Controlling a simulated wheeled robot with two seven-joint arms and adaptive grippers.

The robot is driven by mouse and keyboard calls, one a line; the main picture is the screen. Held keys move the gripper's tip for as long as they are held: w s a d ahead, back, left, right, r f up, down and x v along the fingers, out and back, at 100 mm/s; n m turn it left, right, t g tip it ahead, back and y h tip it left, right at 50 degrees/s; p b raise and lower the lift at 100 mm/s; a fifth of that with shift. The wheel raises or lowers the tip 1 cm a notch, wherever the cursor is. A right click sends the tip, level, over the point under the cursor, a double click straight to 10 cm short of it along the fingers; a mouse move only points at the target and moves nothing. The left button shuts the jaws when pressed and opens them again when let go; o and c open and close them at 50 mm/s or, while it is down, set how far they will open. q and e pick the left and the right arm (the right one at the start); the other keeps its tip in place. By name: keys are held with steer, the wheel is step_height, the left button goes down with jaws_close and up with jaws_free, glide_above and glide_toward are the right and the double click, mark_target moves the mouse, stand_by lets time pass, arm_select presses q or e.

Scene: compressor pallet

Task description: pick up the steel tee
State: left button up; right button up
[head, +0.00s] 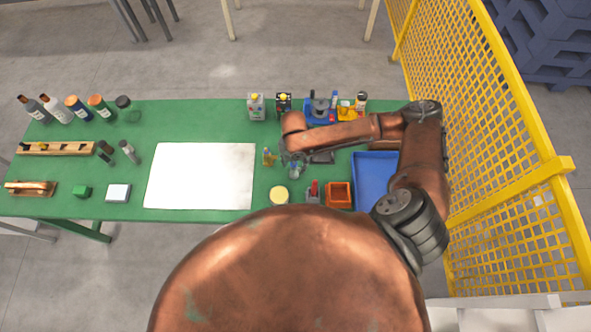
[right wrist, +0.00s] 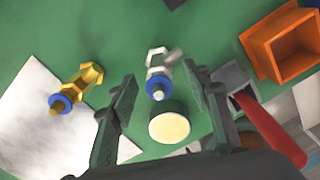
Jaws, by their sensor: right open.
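The steel tee (right wrist: 157,68), a small silver fitting with a blue ring at one end and a side branch, stands or lies on the green table. It shows between the fingers of my right gripper (right wrist: 160,78) in the right wrist view, with room on both sides; neither finger visibly touches it. The right gripper is open and empty. In the head view the right gripper (head: 290,158) is over the table beside the steel tee (head: 294,171), partly covering that area. The height gap is hard to tell. My left gripper is not in view.
A brass fitting with a blue ring (right wrist: 80,86) lies left of the steel tee. A cream-topped round container (right wrist: 170,126) is close by. A grey holder with a red handle (right wrist: 243,88), an orange bin (head: 339,195) and a blue tray (head: 372,180) are to the right. A white sheet (head: 200,176) lies left.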

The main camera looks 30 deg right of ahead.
steer(key=shift+f, duration=0.6)
steer(key=shift+c, duration=0.5)
